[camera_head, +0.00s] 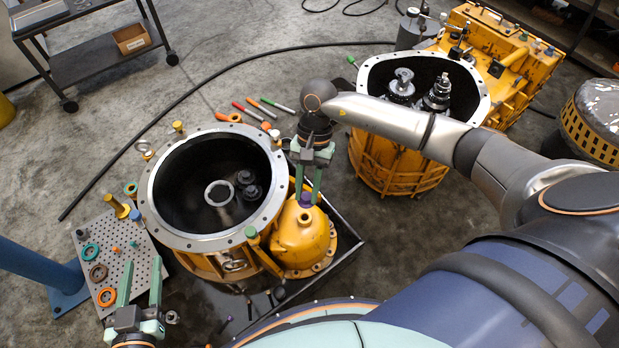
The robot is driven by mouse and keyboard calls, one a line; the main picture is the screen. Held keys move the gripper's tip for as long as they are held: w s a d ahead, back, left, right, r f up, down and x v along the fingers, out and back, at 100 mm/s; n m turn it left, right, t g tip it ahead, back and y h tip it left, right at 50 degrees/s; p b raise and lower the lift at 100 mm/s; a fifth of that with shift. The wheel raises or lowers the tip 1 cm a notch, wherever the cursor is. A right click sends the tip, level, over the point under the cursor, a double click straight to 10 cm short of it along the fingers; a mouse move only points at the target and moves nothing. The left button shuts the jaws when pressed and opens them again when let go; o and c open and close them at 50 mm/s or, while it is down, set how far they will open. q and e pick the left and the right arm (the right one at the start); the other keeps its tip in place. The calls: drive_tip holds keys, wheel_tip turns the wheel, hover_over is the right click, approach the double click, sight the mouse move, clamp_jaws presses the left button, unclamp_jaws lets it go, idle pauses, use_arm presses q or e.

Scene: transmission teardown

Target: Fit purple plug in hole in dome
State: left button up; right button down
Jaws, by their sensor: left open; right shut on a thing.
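The yellow dome (290,238) stands at the right side of the large open yellow housing. The purple plug (306,200) is between the fingertips of my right gripper (306,193), which points down and is shut on it. The plug is at the top of the dome in the picture.
The open housing (160,225) has a pale flange rim. A second yellow housing (400,172) with gears stands behind my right arm. A perforated plate (136,270) with coloured rings lies left. Coloured pens (246,111) lie behind. A blue post (38,262) stands far left.

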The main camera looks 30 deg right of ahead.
use_arm(q)
drive_tip(key=s+d+r+m+t+h+b, duration=0.2)
drive_tip(key=s+r+m+t+h+b, duration=0.15)
drive_tip(key=r+h+b, duration=0.4)
drive_tip(key=s+d+r+m+t+h+b, duration=0.15)
drive_tip(key=r+m+t+h+b, duration=0.3)
drive_tip(key=b, duration=0.65)
wheel_tip(320, 180, down, 7)
drive_tip(key=g+b, duration=0.1)
drive_tip(key=b, duration=0.5)
drive_tip(key=shift+s+d+m, duration=0.25)
drive_tip(key=shift+d+m, duration=0.05)
drive_tip(key=shift+d, duration=0.05)
use_arm(e)
drive_tip(key=w+d+f+m+t, duration=0.1)
drive_tip(key=w+f+m+t, duration=0.1)
drive_tip(key=f+m, duration=0.4)
drive_tip(key=w+d+f+m+t, duration=0.2)
drive_tip(key=w+f+m, duration=0.3)
drive_tip(key=f, duration=0.9)
drive_tip(key=w+d+f+m+t, duration=0.2)
drive_tip(key=w+f+m, duration=0.1)
drive_tip(key=f+m, duration=0.5)
drive_tip(key=shift+w+d+f+t, duration=0.2)
drive_tip(key=shift+w+f+t, duration=0.2)
drive_tip(key=shift+f, duration=1.05)
drive_tip(key=shift+f, duration=0.1)
